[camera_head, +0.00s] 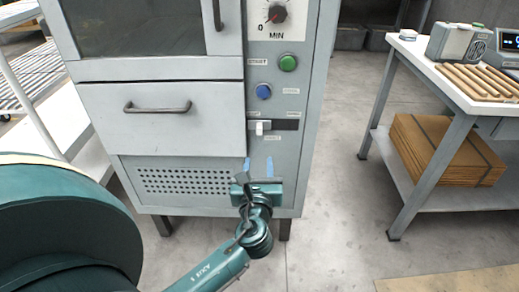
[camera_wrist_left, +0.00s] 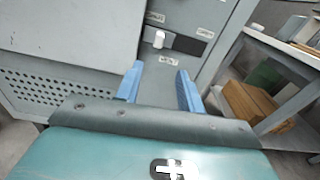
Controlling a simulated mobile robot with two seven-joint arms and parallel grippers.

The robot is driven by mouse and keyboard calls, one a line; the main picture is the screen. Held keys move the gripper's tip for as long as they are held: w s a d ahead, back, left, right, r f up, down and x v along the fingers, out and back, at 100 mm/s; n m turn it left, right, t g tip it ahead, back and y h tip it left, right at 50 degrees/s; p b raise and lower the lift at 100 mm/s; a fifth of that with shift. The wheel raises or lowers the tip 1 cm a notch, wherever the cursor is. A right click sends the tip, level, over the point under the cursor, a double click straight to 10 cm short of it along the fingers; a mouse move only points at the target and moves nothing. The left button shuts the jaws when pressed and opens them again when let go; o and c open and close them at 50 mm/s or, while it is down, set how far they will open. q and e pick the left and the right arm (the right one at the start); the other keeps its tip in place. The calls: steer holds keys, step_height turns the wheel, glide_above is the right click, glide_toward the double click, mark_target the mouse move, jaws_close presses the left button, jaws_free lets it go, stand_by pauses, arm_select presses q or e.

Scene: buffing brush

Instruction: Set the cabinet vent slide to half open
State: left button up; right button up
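The vent slide's white knob (camera_head: 260,128) sits near the left end of a dark horizontal slot (camera_head: 285,125) on the front of the grey cabinet (camera_head: 300,90). In the left wrist view the knob (camera_wrist_left: 159,39) stands at the left of the dark slot (camera_wrist_left: 188,45), beyond the fingertips. My left gripper (camera_head: 258,168) is below the slot in the head view, with its blue fingers spread and nothing between them. It also shows open in the left wrist view (camera_wrist_left: 160,85), apart from the knob. My right gripper is in neither view.
Above the slot are a blue button (camera_head: 264,91), a green button (camera_head: 288,63) and a timer dial (camera_head: 277,14). A drawer (camera_head: 165,120) and perforated panel (camera_head: 185,182) lie to the left. A workbench (camera_head: 445,85) stands right, with clear floor between.

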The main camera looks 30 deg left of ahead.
mark_target(260, 131)
arm_select(q)
steer(key=shift+m, duration=0.3)
steer(key=b+x, duration=0.2)
steer(key=x, duration=1)
steer(key=shift+a+r, duration=0.1)
steer(key=shift+r, duration=0.05)
steer(key=shift+w+a, duration=0.35)
steer(key=shift+w, duration=0.2)
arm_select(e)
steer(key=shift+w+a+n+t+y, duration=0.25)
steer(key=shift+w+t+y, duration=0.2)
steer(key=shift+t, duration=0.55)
arm_select(q)
steer(key=shift+c, duration=0.2)
jaws_close()
steer(key=shift+d, duration=0.1)
